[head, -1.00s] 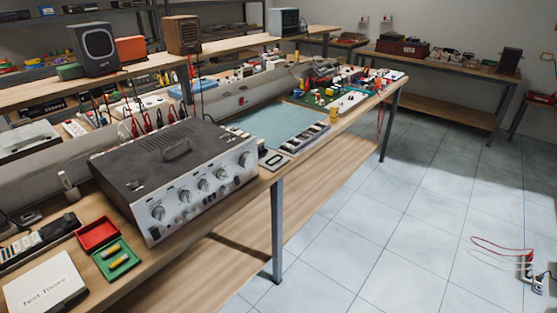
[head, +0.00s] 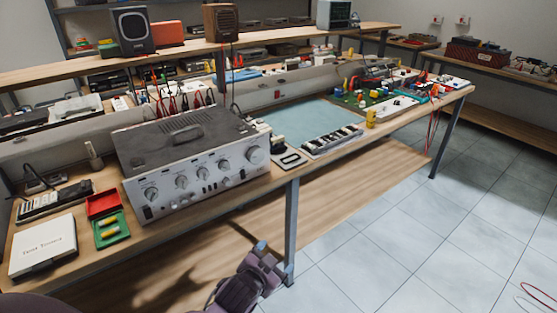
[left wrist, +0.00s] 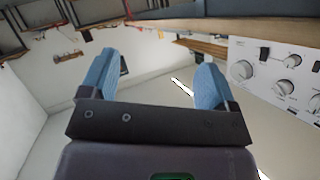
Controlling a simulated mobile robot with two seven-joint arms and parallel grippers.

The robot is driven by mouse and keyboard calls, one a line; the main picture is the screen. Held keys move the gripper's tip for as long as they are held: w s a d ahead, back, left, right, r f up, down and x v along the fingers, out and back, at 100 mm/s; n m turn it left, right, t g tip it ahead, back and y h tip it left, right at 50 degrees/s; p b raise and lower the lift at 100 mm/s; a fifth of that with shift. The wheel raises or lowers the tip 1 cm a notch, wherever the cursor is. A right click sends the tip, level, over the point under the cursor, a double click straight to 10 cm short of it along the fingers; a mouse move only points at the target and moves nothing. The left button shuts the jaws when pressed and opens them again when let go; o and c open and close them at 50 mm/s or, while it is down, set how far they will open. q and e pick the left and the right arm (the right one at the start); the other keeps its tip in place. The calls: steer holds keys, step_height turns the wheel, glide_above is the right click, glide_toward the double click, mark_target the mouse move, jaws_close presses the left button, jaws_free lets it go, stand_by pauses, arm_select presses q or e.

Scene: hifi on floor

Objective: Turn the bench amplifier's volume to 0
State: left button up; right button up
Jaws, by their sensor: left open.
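The bench amplifier (head: 178,138) stands on the workbench, with a dark top and a silver front panel facing the aisle. Several round knobs line the panel, and the largest knob (head: 255,156) is at the right end. The lettering is too small to read, so I cannot tell the settings. My left gripper (head: 268,253) is open and empty, below the bench's front edge near a table leg, apart from the amplifier. In the left wrist view, the blue fingers of my left gripper (left wrist: 155,75) are spread wide, and the amplifier's panel (left wrist: 265,72) shows at the right. My right gripper is out of view.
The workbench (head: 225,202) has a grey leg (head: 291,225) close to my left gripper. A red tray (head: 102,203), a green tray (head: 110,230) and a white box (head: 43,246) lie left of the amplifier. A grey device (head: 289,160) lies to its right.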

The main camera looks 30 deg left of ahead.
arm_select(q)
steer(key=w+r+m+y+b, duration=0.1)
steer(key=w+r+m+y, duration=0.15)
steer(key=w, duration=0.75)
steer(key=m+g+y+b, duration=0.3)
steer(key=m+g+y, duration=0.5)
steer(key=y, duration=0.5)
glide_toward(258, 157)
steer(key=shift+m+t, duration=0.35)
steer(key=shift+t, duration=0.15)
steer(key=x, duration=0.8)
steer(key=shift+s+a+f+b, duration=0.15)
steer(key=shift+s+f+b, duration=0.15)
steer(key=shift+b, duration=0.1)
steer(key=shift+w+a+r, duration=0.1)
steer(key=shift+w+a, duration=0.2)
steer(key=shift+a, duration=0.35)
steer(key=c, duration=0.9)
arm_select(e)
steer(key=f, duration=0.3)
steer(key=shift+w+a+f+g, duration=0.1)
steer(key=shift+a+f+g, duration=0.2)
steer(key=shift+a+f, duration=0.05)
